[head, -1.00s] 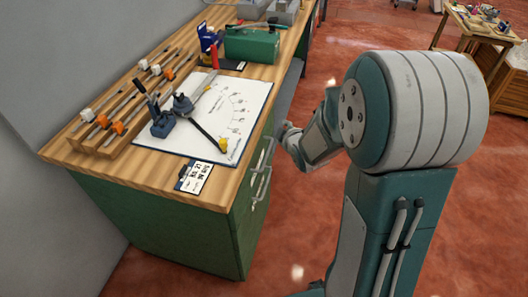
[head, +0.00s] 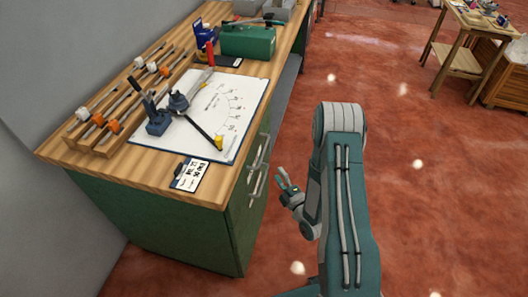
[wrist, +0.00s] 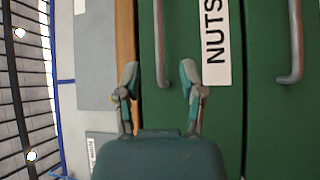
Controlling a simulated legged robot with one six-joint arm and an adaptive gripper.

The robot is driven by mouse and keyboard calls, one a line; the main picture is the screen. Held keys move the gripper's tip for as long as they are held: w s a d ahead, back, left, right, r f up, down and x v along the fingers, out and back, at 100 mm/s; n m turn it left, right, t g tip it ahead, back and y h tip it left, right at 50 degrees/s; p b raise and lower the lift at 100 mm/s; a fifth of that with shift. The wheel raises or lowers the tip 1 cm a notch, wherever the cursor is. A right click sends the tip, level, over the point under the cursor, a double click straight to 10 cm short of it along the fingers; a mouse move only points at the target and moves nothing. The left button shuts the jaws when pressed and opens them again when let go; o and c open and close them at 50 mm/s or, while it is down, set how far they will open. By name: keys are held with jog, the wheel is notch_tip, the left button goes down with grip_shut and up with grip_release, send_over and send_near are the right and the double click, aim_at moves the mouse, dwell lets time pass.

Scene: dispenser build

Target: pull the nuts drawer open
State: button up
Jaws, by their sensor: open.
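The nuts drawer (wrist: 180,120) is a green front with a white "NUTS" label (wrist: 215,45), beside the wooden worktop edge in the wrist view. It looks flush with its neighbour. Its grey bar handle (wrist: 160,45) lies between the worktop edge and the label. In the head view, the upper handle (head: 262,148) shows on the cabinet's right side. My gripper (wrist: 159,75) is open and empty. Its fingertips appear on either side of the handle's near end in the wrist view. The head view shows my gripper (head: 283,182) apart from the cabinet, with a gap of floor between.
A second handle (wrist: 292,45) is on the neighbouring green front, below the nuts drawer. The worktop (head: 100,165) carries a white chart sheet (head: 235,115), a tool rack (head: 110,135) and a green box (head: 248,42). The red floor right of the cabinet is open.

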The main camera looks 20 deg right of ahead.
aim_at(264, 151)
jog(key=x, duration=1.1)
jog(key=shift+s, duration=0.1)
jog(key=shift+c, duration=0.3)
grip_shut()
